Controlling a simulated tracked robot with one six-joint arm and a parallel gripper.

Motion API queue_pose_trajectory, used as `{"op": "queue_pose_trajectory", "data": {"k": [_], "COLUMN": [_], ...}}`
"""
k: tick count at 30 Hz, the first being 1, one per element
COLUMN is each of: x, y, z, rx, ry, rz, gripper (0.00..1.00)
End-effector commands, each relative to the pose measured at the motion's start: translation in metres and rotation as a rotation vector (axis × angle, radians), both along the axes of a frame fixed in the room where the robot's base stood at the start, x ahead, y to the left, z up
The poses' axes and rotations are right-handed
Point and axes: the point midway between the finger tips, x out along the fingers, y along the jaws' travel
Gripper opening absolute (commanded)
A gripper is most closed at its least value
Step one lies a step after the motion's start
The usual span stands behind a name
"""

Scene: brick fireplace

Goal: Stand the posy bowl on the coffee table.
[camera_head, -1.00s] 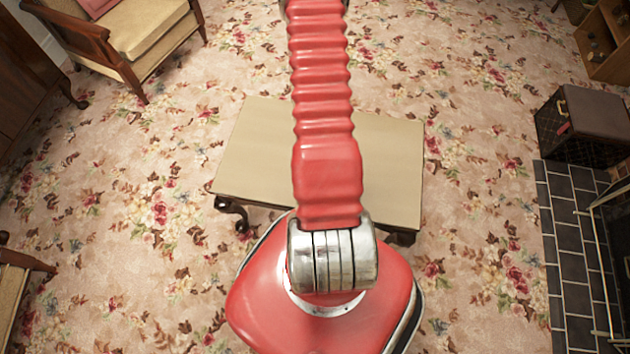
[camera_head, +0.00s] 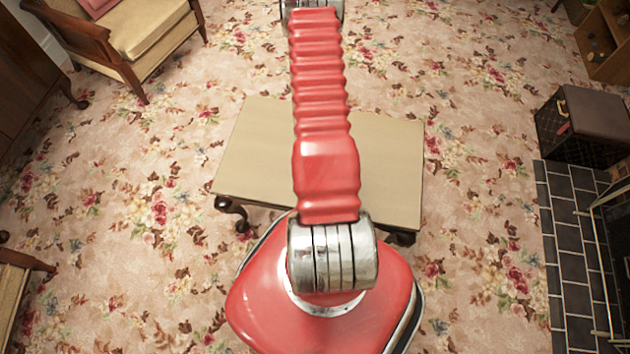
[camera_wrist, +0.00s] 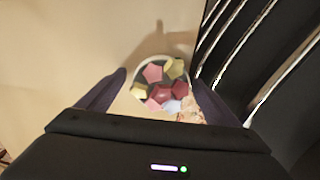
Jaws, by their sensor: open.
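The posy bowl (camera_wrist: 161,94) shows in the wrist view as a round pale rim filled with pink, yellow, red and pale blue blocky flowers. My gripper (camera_wrist: 159,75) is open, with one dark finger on each side of the bowl and narrow gaps between. The bowl appears over the tan top of the coffee table (camera_wrist: 60,60), near an edge where carpet shows. I cannot tell its exact height or contact there. In the head view, the coffee table (camera_head: 250,150) lies behind my red arm; the bowl and gripper are not visible there.
A wooden armchair (camera_head: 130,45) stands at the upper left, and part of another (camera_head: 20,270) at the left edge. A dark box (camera_head: 585,125) and tiled hearth (camera_head: 565,240) are at the right. Floral carpet (camera_head: 150,190) is open around the table. Black ribbing fills the wrist view's right side.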

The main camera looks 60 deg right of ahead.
Motion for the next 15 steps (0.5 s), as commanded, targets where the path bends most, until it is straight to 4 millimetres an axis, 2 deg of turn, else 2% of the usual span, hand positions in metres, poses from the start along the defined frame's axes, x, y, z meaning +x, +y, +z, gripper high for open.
{"op": "queue_pose_trajectory", "data": {"k": [10,15], "x": [-0.0002,-0.0002], "y": [0.0001,0.0001], "z": [0.0002,0.0003], "rx": [0.0,0.0], "ry": [0.0,0.0], "rz": [0.0,0.0], "gripper": [0.85,0.74]}}
